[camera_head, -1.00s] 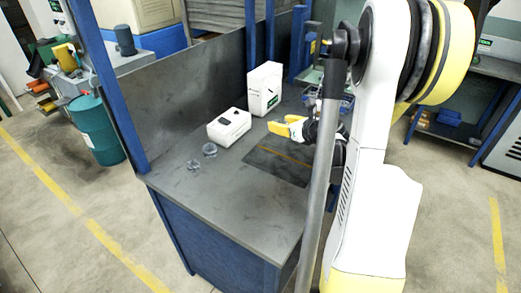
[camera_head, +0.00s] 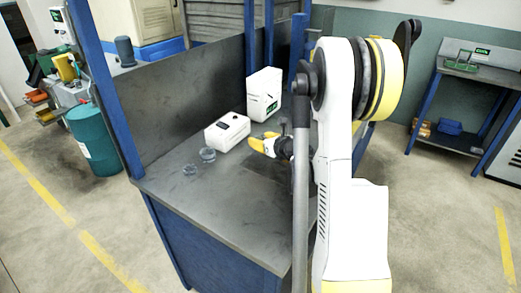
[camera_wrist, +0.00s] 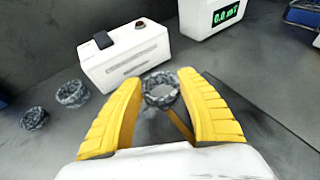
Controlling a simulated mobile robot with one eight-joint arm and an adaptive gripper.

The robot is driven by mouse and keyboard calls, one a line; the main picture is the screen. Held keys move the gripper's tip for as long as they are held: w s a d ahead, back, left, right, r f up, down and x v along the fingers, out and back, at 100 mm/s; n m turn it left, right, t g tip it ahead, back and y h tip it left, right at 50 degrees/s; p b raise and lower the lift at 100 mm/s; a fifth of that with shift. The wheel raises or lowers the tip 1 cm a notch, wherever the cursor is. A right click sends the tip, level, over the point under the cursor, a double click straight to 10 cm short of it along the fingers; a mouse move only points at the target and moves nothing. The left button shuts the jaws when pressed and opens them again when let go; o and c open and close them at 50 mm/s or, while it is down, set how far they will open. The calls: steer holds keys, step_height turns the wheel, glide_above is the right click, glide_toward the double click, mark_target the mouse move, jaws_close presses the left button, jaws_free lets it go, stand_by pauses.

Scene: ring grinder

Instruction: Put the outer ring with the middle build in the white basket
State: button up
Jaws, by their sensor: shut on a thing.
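My gripper (camera_wrist: 160,88) is shut on a grey metal ring (camera_wrist: 160,95), held between its yellow fingertips in the wrist view. In the head view my gripper (camera_head: 262,144) is over the bench beside the low white box; the held ring is too small to tell there. Two more grey rings lie on the bench to the left: a larger one (camera_wrist: 72,93) and a smaller one (camera_wrist: 34,118). They also show in the head view, the larger (camera_head: 208,155) and the smaller (camera_head: 190,169). I cannot tell which ring has the middle build. I make out no white basket.
A low white box (camera_wrist: 125,58) with a dark top piece stands just beyond the held ring. A taller white device (camera_wrist: 208,15) with a green display stands behind it. A blue wire basket (camera_wrist: 303,15) is at the far right. The bench front (camera_head: 215,220) is clear.

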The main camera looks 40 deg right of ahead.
mark_target(260, 152)
step_height(260, 152, down, 4)
steer(key=shift+r+b, duration=0.25)
steer(key=shift+b, duration=0.5)
steer(key=shift+r, duration=0.1)
steer(key=o, duration=1.2)
